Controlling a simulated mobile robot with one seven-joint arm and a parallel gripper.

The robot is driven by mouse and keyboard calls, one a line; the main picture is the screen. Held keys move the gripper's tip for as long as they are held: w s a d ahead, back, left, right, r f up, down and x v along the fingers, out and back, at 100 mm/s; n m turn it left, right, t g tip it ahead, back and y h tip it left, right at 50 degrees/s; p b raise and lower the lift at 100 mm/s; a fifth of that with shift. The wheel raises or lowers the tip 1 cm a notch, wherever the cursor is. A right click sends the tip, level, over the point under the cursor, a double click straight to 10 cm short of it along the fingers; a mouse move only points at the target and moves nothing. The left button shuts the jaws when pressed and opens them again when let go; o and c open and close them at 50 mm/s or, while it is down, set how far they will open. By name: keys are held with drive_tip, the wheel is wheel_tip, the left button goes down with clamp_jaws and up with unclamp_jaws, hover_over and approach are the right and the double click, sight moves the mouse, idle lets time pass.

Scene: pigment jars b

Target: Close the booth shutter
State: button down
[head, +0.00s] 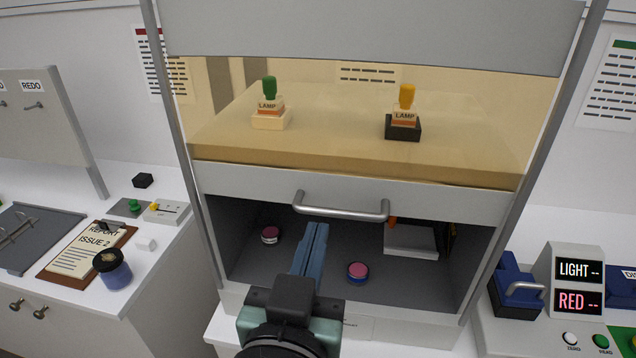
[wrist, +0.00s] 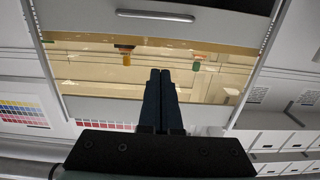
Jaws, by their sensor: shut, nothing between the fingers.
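The booth shutter (head: 245,187) is a grey panel with an amber window and a silver bar handle (head: 341,207). It stands partly raised, with the dark booth interior (head: 320,262) open below it. The handle also shows at the top of the wrist view (wrist: 155,16). My gripper (head: 316,230) is shut and empty, its blue fingers pointing up in front of the booth opening. In the head view the fingertips appear just below the handle's bar; I cannot tell whether they touch it.
Inside the booth are two pink-topped jars (head: 271,235) (head: 357,271) and a pale block (head: 410,240). A meter (head: 575,285) stands right; a clipboard (head: 85,250) and a blue pot (head: 112,270) lie left.

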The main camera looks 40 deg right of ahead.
hover_over(331, 214)
drive_tip(key=v, duration=0.3)
drive_tip(key=shift+w+d+f, duration=0.1)
drive_tip(key=shift+d+f, duration=0.05)
drive_tip(key=shift+f, duration=1.1)
drive_tip(key=shift+w+d+f, duration=0.1)
drive_tip(key=shift+d+f, duration=0.1)
drive_tip(key=shift+f, duration=1)
wheel_tip(331, 214, down, 28)
drive_tip(key=b, duration=2.5)
drive_tip(key=shift+b, duration=0.3)
